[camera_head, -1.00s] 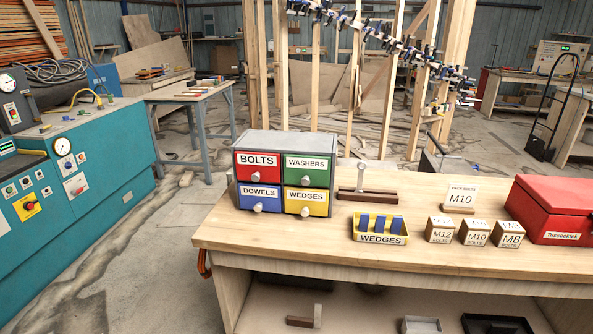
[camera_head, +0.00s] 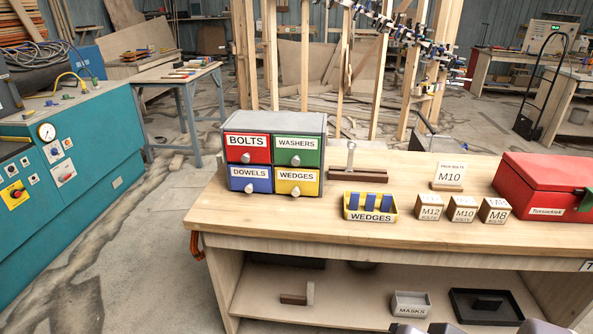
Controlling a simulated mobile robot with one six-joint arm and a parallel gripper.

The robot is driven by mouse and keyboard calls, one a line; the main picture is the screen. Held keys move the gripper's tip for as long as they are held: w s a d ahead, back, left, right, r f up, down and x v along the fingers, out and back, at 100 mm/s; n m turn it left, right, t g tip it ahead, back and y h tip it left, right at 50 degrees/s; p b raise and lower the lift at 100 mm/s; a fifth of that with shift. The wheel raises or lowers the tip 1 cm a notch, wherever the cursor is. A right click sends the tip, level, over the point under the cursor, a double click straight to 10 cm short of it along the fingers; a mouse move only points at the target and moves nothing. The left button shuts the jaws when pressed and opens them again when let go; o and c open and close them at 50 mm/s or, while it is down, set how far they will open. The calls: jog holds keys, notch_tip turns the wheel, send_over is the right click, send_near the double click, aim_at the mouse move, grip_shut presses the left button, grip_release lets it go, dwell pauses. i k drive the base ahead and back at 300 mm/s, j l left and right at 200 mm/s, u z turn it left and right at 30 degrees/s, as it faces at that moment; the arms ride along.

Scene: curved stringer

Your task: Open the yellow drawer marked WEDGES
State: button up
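The yellow drawer marked WEDGES (camera_head: 297,182) is at the lower right of a grey four-drawer cabinet (camera_head: 312,127) on the wooden workbench. Its front looks flush with the other fronts, so it is closed. A round pale knob (camera_head: 295,191) sits low on its front. Only some grey parts, apparently of my arm, show at the bottom edge right of centre, well in front of and below the drawer. I cannot make out whether my gripper's fingers are open or shut, and nothing touches the drawer.
Red BOLTS (camera_head: 247,157), green WASHERS (camera_head: 297,159) and blue DOWELS (camera_head: 249,188) drawers adjoin it. A yellow WEDGES tray (camera_head: 371,217), small labelled boxes (camera_head: 461,216) and a red toolbox (camera_head: 542,180) stand rightward. The bench top (camera_head: 270,221) before the drawers is clear.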

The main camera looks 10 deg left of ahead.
aim_at(295, 180)
jog(key=i+j, duration=0.25)
jog(key=j, duration=0.15)
jog(key=i+j, duration=0.3)
jog(key=j, duration=0.15)
jog(key=i+j, duration=0.25)
jog(key=j, duration=0.15)
